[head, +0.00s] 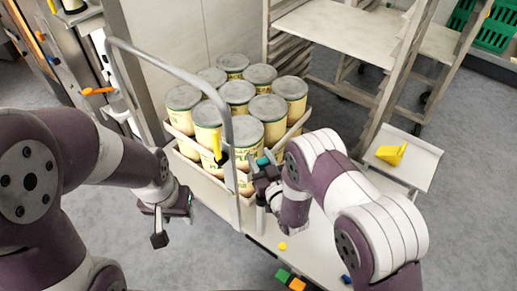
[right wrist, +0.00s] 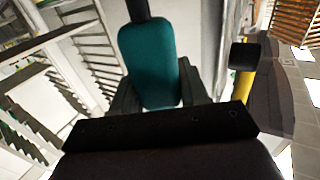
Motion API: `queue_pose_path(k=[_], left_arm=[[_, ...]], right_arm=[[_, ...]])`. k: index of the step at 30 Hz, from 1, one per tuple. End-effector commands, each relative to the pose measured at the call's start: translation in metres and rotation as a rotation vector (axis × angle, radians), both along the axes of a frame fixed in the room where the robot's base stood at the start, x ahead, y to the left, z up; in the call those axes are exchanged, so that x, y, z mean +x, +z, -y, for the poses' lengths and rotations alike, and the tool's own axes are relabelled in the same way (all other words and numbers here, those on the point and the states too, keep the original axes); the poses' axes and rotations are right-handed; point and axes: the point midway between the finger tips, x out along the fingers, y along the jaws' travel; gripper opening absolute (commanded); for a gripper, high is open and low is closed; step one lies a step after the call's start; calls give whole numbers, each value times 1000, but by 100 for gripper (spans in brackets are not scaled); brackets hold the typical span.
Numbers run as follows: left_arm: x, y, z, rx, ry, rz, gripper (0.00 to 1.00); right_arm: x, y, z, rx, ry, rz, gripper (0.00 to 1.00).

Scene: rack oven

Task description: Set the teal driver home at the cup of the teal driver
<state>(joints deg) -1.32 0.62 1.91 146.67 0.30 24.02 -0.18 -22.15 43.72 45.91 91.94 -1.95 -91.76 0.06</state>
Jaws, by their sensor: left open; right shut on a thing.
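The teal driver (right wrist: 148,62) shows its teal handle between the fingers of my right gripper (right wrist: 160,100), with a dark part at its far end. In the head view the teal handle (head: 263,161) is a small patch at my right gripper (head: 262,180), which is shut on it beside the cart's handle post. A yellow driver (head: 216,146) stands upright in a dark cup on the cart handle; it also shows right of the teal driver in the wrist view (right wrist: 243,88). I cannot make out the teal driver's cup. My left gripper (head: 174,222) is open and empty, left of the cart.
A crate (head: 205,180) of several cream tins stands on the cart, behind the bent metal handle (head: 175,68). A rack (head: 385,95) stands behind right. A yellow wedge (head: 391,153) lies on a pale shelf. A yellow ball (head: 282,246) and coloured blocks (head: 283,275) lie at the front.

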Motion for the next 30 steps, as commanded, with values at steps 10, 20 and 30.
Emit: queue_pose_path(k=[10, 20, 30], left_arm=[[0, -1, 0, 0, 0, 0, 45], [0, -32, 0, 0, 0, 0, 45], [0, -42, 0, 0, 0, 0, 45]], right_arm=[[-1, -3, 1, -1, -2, -6, 14], [-1, -37, 1, -1, -3, -4, 14], [-1, -49, 1, 0, -3, -3, 14]])
